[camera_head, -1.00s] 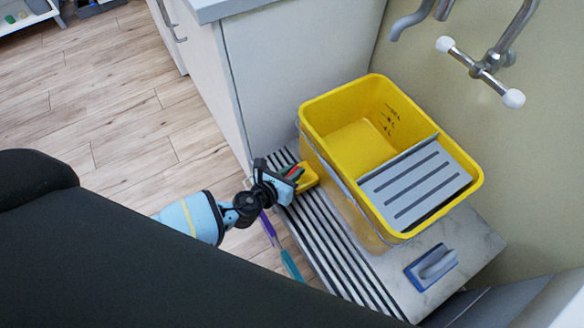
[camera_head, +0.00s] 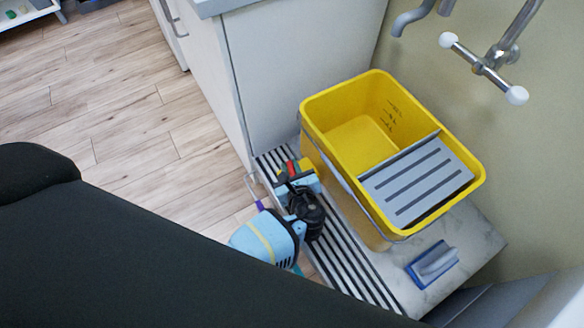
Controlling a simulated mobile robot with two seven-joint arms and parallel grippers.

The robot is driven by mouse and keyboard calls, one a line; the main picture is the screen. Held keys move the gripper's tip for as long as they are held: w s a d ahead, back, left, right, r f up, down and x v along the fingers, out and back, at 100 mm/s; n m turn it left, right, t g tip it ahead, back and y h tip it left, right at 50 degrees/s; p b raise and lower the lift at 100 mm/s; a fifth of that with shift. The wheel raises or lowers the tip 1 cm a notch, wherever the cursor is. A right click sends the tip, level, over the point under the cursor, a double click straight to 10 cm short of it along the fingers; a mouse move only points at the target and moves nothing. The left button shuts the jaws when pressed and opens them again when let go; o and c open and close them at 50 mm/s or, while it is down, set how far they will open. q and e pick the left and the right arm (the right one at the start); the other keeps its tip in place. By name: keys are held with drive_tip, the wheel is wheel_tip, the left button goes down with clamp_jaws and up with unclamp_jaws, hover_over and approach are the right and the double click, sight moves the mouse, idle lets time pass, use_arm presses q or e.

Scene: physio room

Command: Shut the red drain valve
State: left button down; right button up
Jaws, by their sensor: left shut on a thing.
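The red drain valve (camera_head: 291,169) shows as a small red piece low at the left side of the yellow mop bucket (camera_head: 318,112). My left gripper (camera_head: 293,176) is at the valve, with its fingers around the red piece, and is shut on it. The gripper and wrist hide most of the valve and its mount. The bucket has a grey slotted wringer plate (camera_head: 418,182) over its right part. My right gripper is not in view.
The bucket stands on a pale ledge with a black-and-white slatted strip (camera_head: 345,268). A blue scrubbing brush (camera_head: 432,265) lies at its front right. Wall taps (camera_head: 484,68) hang above. A white cabinet (camera_head: 290,75) stands behind; wooden floor lies open at left.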

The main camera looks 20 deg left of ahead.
sight(293, 173)
use_arm(q)
drive_tip(key=shift+n+g+y+b, duration=0.6)
drive_tip(key=shift+n+g+y, duration=0.4)
drive_tip(key=shift+n+y, duration=0.15)
drive_tip(key=shift+a+n, duration=0.1)
drive_tip(key=shift+n, duration=0.15)
drive_tip(key=c, duration=1.3)
unclamp_jaws()
drive_tip(key=shift+s+d+r, duration=0.1)
drive_tip(key=shift+s+d, duration=0.05)
drive_tip(key=shift+d, duration=0.05)
drive_tip(key=p+v, duration=0.1)
drive_tip(key=v, duration=0.5)
drive_tip(key=shift+s+d+r+p, duration=0.2)
drive_tip(key=shift+d+p, duration=0.05)
drive_tip(key=shift+p, duration=0.15)
drive_tip(key=shift+s+d+r, duration=0.1)
drive_tip(key=shift+s+d, duration=0.1)
